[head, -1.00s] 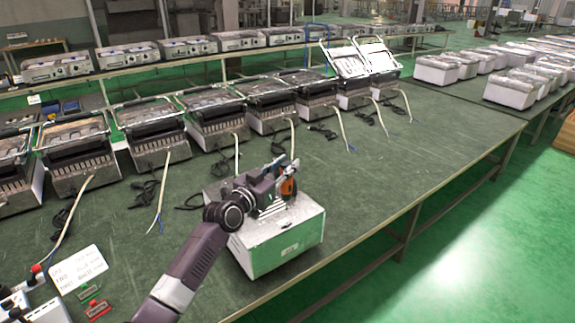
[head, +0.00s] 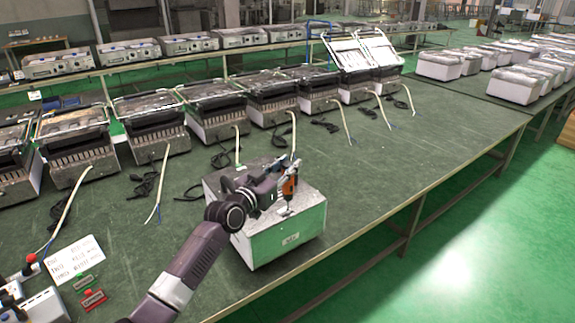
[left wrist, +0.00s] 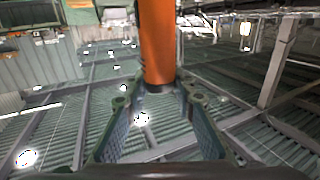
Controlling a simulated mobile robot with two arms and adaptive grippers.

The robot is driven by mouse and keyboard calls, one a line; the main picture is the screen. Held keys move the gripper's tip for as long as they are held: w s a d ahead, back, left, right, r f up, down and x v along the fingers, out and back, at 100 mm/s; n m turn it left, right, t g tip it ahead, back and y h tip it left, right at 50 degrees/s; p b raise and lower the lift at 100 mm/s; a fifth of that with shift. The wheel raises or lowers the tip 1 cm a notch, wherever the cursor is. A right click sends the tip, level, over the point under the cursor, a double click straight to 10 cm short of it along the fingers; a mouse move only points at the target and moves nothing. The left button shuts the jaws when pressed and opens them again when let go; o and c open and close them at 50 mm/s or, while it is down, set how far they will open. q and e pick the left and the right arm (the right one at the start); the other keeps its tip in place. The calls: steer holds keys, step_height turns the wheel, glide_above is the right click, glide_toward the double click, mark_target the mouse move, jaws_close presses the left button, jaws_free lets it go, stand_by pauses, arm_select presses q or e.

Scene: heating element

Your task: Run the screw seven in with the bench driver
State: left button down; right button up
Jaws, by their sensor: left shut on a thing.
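My left gripper (head: 286,178) is shut on the orange bench driver (head: 289,187). It holds the driver close to upright, bit down, over the top of the white box-shaped appliance (head: 283,240) at the bench's near edge. The driver's tip is at or just above the top face; I cannot tell if it touches. In the left wrist view the orange driver body (left wrist: 157,40) stands between the two fingers. Screw seven is too small to make out. My right gripper is not in view.
A row of similar appliances (head: 214,110) with loose cables stands along the back of the green bench (head: 400,160). A white card (head: 75,260) and red and green small items (head: 92,298) lie at lower left. The bench right of the box is clear.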

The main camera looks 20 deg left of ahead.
arm_select(q)
steer(key=shift+r, duration=0.15)
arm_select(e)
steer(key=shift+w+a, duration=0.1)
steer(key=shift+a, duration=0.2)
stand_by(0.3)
